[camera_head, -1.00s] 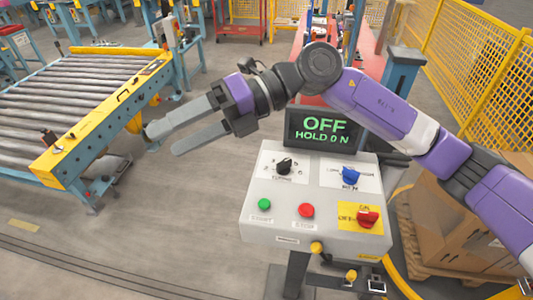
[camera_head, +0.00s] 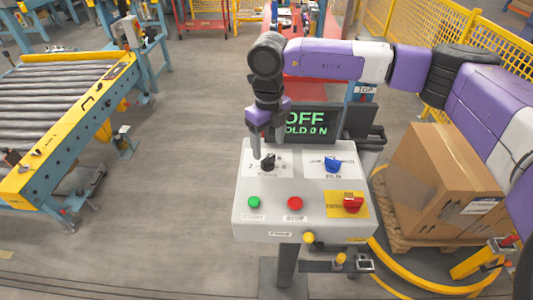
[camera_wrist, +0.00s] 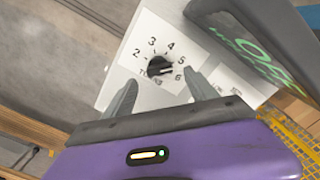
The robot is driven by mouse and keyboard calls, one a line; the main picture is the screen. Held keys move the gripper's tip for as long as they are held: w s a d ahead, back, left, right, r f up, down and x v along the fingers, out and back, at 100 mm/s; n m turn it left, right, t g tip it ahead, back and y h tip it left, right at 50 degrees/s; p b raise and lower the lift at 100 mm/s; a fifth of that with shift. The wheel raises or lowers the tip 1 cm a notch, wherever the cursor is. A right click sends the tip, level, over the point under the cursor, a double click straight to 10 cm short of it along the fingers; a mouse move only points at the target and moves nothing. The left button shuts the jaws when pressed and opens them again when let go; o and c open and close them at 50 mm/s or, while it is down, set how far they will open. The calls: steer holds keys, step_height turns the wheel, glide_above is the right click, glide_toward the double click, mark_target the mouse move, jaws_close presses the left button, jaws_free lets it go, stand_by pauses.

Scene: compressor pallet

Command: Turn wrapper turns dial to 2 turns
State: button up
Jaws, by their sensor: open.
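The black turns dial (camera_head: 267,161) sits on a white label at the upper left of the grey control panel (camera_head: 250,220). In the wrist view the dial (camera_wrist: 159,67) shows numbers around it, 2 through 6, with its pointer end toward the right, near 6. My gripper (camera_head: 267,150) is above the dial, pointing down at it. In the wrist view my gripper (camera_wrist: 163,90) is open, its two fingers apart on either side of the dial's lower edge, with nothing between them. Contact with the dial cannot be told.
A blue knob (camera_head: 332,164), a green button (camera_head: 254,202), a red button (camera_head: 295,203) and a red switch (camera_head: 353,204) share the panel. A display (camera_head: 325,122) reading OFF stands behind. Boxes (camera_head: 445,180) are at right, a roller conveyor (camera_head: 60,100) at left.

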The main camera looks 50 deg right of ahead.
mark_target(268, 157)
steer(key=shift+f+p, duration=0.55)
steer(key=shift+f, duration=2)
steer(key=c, duration=1.4)
